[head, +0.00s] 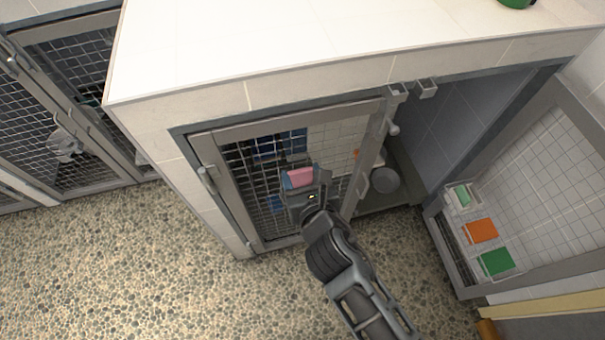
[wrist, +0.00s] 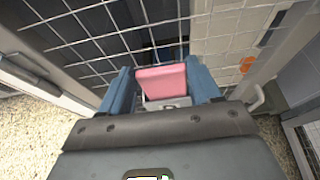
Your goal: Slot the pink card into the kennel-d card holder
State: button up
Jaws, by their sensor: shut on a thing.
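My gripper (head: 303,188) is in front of a mesh kennel door (head: 224,190) and shut on the pink card (head: 300,177). In the wrist view the pink card (wrist: 162,80) stands between my two blue fingers (wrist: 162,92), its broad face toward the camera. A small pale grey piece (wrist: 168,102) shows just below the card. It may be a card holder, and I cannot tell whether the card is in it or only above it. No kennel letter is readable.
A second kennel to the right stands open, with a grey bowl (head: 385,181) inside. Its swung-out door (head: 540,190) bears small holders with green and orange cards (head: 481,230). Latch parts (head: 394,110) stick out between the kennels. The pebbled floor (head: 130,270) at left is clear.

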jog(key=shift+f+b, duration=0.45)
jog(key=shift+f, duration=0.35)
jog(key=o, duration=1.4)
jog(key=shift+c, duration=0.2)
jog(key=v, duration=0.7)
jog(key=shift+s+r, duration=0.15)
jog(key=shift+s, duration=0.2)
jog(key=shift+d, duration=0.15)
